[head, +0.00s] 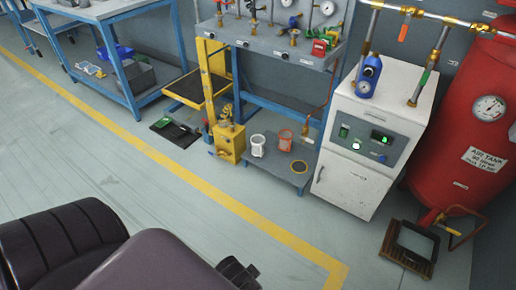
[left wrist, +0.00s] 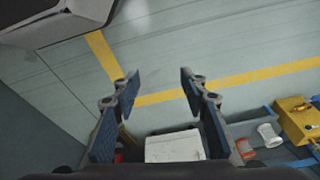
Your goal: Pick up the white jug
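The white jug (head: 258,145) stands upright on a low grey-blue shelf (head: 271,172) near the floor, between a yellow fixture and an orange-red cup, apart from both grippers. It also shows small at the right of the left wrist view (left wrist: 268,135), outside and to the right of my left fingers. My left gripper (left wrist: 160,76) is open, with nothing between its fingertips but floor and the yellow line beyond. In the head view, dark parts of my arm fill the lower left, and no gripper fingers show clearly. My right gripper is not in view.
The orange-red cup (head: 285,140) stands right of the jug, and the yellow fixture (head: 230,140) left of it. The white cabinet (head: 352,185) and red air tank (head: 465,130) stand to the right. A workbench (head: 275,55) rises behind. Floor in front is clear.

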